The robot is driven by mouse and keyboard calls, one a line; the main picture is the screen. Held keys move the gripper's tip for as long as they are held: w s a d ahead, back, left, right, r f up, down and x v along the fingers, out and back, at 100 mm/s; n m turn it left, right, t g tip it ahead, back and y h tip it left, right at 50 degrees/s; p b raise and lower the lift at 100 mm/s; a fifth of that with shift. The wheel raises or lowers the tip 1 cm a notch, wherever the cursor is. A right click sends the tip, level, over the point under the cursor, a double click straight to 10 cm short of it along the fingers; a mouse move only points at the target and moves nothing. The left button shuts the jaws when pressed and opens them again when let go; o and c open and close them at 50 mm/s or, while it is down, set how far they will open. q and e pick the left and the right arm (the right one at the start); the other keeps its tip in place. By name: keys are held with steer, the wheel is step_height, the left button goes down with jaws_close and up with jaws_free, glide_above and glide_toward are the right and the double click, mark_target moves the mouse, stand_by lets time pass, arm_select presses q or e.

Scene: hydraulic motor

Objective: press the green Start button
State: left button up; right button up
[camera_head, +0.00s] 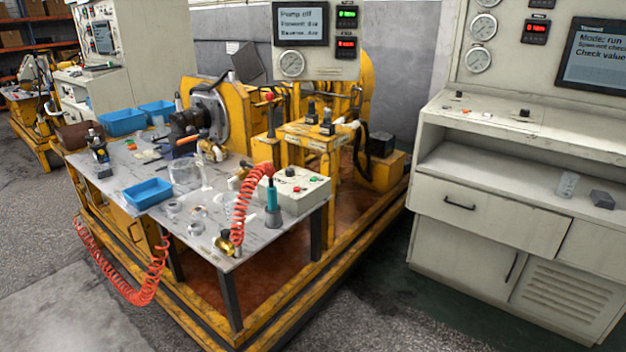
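A small light-grey control box (300,198) sits at the right front corner of the metal worktable. On its top are a black knob and small buttons, one of which looks green (313,179) and another red (296,189). Their labels are too small to read. The grey console on the right also has a sloping panel (530,122) with several small knobs and buttons, too small to make out for certain. Neither of my grippers is in view.
The worktable (215,235) stands on a yellow frame and holds blue bins (148,193), a teal-handled tool (272,196) and a coiled red hose (240,208). A display above reads "Pump off" (301,24). Open floor (370,305) lies between table and console.

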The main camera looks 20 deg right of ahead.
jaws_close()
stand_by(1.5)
